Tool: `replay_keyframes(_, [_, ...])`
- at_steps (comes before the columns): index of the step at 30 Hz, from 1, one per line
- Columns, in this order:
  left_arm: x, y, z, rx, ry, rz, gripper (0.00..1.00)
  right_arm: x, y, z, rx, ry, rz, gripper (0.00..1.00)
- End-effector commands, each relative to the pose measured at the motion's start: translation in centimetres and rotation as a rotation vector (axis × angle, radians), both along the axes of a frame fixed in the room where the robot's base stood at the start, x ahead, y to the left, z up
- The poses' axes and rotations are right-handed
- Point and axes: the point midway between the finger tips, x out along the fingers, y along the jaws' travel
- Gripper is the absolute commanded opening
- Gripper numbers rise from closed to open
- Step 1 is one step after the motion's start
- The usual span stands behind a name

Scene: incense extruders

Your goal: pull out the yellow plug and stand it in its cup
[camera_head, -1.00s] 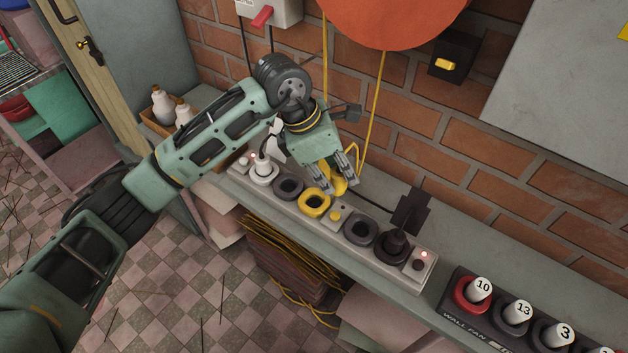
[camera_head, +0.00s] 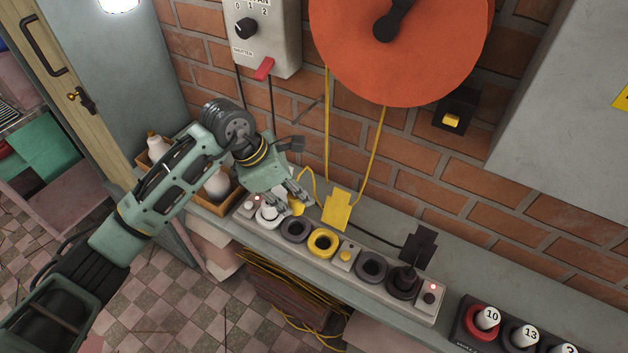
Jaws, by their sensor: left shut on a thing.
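My left gripper (camera_head: 297,200) is shut on the yellow plug (camera_head: 297,208), which shows only partly between and behind the fingers. The plug is above the back of the socket strip, near the white plug (camera_head: 268,216) and a dark ring socket (camera_head: 295,229). The yellow ring socket (camera_head: 323,243) is empty. A yellow cord (camera_head: 308,178) loops beside the gripper. A flat yellow plate (camera_head: 337,211) stands behind the strip. I cannot tell which thing is the plug's cup. My right gripper is not in view.
The strip (camera_head: 345,270) runs along the grey shelf with a dark plug (camera_head: 403,280) at its right. A numbered rack (camera_head: 462,325) is at lower right. A box of white bottles (camera_head: 227,200) stands behind my arm. An orange disc (camera_head: 400,45) hangs above.

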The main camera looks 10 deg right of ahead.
Motion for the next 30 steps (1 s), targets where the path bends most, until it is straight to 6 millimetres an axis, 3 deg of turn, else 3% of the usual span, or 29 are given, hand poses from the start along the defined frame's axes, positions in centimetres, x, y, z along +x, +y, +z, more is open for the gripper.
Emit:
replay_keyframes(4, [0.0, 0.6, -0.4, 0.001, -0.003, -0.002, 0.00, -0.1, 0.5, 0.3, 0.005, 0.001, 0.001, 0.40])
replay_keyframes(16, [0.0, 0.6, -3.2, 0.002, -0.002, 0.000, 0.00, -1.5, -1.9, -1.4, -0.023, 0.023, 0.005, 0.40])
replay_keyframes(24, [0.0, 0.6, -5.4, 0.002, -0.002, 0.000, 0.00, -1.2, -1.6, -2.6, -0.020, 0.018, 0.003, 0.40])
replay_keyframes(30, [0.1, 0.6, -5.7, 0.003, -0.003, -0.001, 0.00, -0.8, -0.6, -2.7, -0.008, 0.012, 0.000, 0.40])
